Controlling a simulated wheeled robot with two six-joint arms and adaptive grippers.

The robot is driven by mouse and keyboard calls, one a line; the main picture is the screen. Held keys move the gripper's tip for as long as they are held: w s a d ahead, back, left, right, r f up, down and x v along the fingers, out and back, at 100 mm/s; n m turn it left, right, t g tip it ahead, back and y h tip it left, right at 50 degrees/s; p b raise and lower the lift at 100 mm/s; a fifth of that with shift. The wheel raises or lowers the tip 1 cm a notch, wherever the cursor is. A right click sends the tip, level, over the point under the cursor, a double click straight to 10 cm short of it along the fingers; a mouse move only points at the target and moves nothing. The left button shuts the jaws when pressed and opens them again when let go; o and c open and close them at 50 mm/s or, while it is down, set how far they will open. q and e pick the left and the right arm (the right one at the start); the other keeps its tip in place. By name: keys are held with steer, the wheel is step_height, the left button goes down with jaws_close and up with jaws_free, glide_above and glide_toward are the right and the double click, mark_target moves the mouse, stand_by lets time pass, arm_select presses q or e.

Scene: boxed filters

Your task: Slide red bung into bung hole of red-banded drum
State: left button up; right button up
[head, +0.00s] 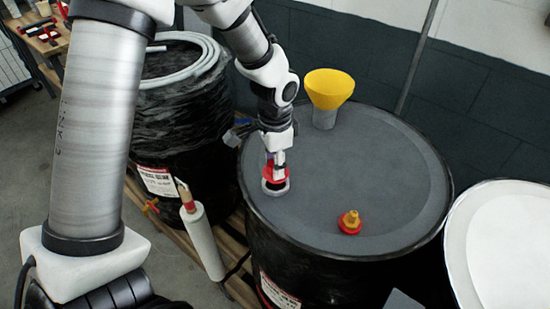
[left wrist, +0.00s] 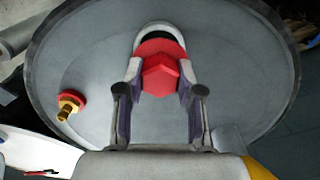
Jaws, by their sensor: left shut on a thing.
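My left gripper (head: 274,163) reaches down from above onto the grey-topped drum (head: 390,190). It is shut on the red bung (head: 270,174), which is between its fingertips in the left wrist view (left wrist: 159,72). The bung is at the pale-rimmed bung hole (head: 275,189) near the drum's left edge. In the left wrist view a dark crescent of the hole shows past the bung, inside the pale rim (left wrist: 158,29). The bung covers the rest. I cannot tell whether its lower end is inside the hole. My right gripper is not in view.
A brass fitting with a red base (head: 350,222) and a yellow funnel (head: 330,92) stand on the same drum top. A hose-topped drum (head: 178,110) is at left, a white-topped drum (head: 500,240) at right. A white roll (head: 203,240) stands in front.

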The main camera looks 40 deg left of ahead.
arm_select(q)
steer(key=shift+f, duration=0.25)
stand_by(0.4)
steer(key=shift+p, duration=0.3)
steer(key=shift+r, duration=0.1)
stand_by(0.4)
steer(key=shift+p, duration=0.35)
stand_by(0.5)
steer(key=shift+f+b, duration=0.65)
steer(key=shift+f, duration=0.85)
